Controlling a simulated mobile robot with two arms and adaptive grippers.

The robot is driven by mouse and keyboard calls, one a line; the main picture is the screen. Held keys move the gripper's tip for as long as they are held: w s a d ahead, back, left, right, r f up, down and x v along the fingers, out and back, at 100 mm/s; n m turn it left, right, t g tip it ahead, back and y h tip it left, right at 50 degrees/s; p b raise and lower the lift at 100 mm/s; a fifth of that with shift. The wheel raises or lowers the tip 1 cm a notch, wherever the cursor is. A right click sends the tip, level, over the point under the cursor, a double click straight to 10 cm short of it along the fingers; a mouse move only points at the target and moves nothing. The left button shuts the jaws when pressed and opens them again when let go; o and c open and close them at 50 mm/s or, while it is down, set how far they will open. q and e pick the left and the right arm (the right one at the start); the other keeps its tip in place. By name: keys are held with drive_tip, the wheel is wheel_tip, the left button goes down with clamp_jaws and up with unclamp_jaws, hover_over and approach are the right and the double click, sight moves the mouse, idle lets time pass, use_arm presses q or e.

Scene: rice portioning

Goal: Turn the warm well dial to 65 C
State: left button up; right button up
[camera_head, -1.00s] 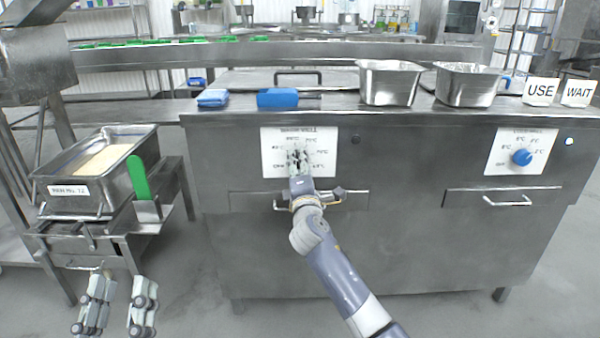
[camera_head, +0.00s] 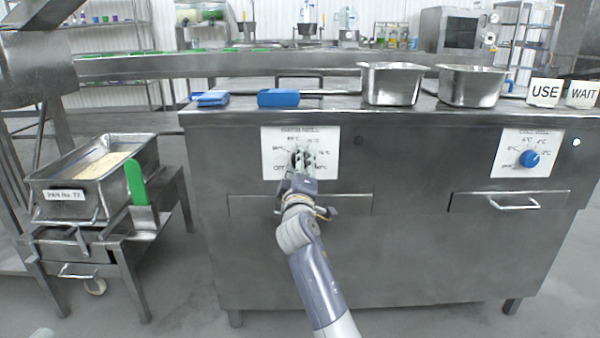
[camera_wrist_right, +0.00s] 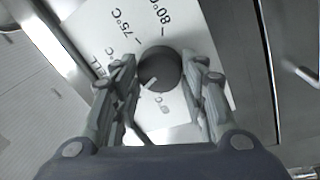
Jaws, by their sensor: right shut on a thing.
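The warm well dial (camera_wrist_right: 160,68) is a dark round knob on a white panel (camera_head: 328,165) on the counter front. My right gripper (camera_head: 304,160) reaches it from below and is shut on it. In the right wrist view the two fingers (camera_wrist_right: 168,82) flank the knob on either side. A light mark on the knob points down and left in that view. The 75°C and 80°C marks are readable above it; other labels are partly hidden by my fingers. Of my left gripper only a small tip (camera_head: 41,334) seems to show at the bottom left edge.
A second panel with a blue dial (camera_head: 529,158) is on the right. Drawer handles stick out below. Two metal pans (camera_head: 390,84), blue items (camera_head: 278,98) and USE and WAIT signs (camera_head: 545,92) stand on the counter. A rice pan (camera_head: 142,158) sits on a stand at the left.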

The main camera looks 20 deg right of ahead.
drive_tip(key=shift+m, duration=0.6)
drive_tip(key=o, duration=1.1)
drive_tip(key=shift+f, duration=0.1)
drive_tip(key=shift+s, duration=0.1)
drive_tip(key=shift+v, duration=3.65)
drive_tip(key=shift+a, duration=0.1)
